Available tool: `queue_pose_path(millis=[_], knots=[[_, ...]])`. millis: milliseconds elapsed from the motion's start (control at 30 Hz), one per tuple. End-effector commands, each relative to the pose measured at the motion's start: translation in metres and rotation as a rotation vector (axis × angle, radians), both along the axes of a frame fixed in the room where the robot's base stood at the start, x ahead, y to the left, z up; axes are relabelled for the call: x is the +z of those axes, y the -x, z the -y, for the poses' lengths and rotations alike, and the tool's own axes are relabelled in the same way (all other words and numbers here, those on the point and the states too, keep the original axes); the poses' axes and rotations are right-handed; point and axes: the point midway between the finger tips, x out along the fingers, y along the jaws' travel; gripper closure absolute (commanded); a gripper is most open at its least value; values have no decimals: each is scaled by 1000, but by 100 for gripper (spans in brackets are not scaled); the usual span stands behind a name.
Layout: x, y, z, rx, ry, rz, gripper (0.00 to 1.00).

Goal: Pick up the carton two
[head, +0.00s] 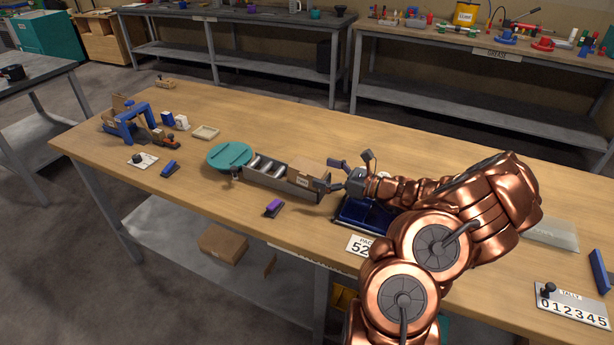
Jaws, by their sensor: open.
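A brown carton (307,170) with a small label sits at the right end of the grey roller conveyor (262,186) on the wooden bench. I cannot read the label, so I cannot tell whether this is carton two. My gripper (335,175) is open, close to the right of this carton, with its fingers spread towards it. I cannot tell whether a finger touches the carton. More brown box shapes (122,102) stand by the blue arch (135,122) at the far left.
A teal turntable (230,155) adjoins the conveyor's left end. A dark blue tray (360,212) lies below my gripper. A purple block (274,206) is in front of the conveyor. A tally board (572,305) lies at the right. The bench behind the conveyor is clear.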

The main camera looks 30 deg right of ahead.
Motion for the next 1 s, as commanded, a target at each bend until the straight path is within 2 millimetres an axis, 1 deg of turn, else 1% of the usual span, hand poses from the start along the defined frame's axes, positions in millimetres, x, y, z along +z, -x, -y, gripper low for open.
queue_pose_path(millis=[200, 400, 733, 1000], knots=[[1, -22, -14, 3, -1, 0, 8], [1, -38, -23, 0, 0, 1, 8], [0, -41, -24, -3, 0, 2, 8], [0, -41, -24, -3, 0, 1, 36]])
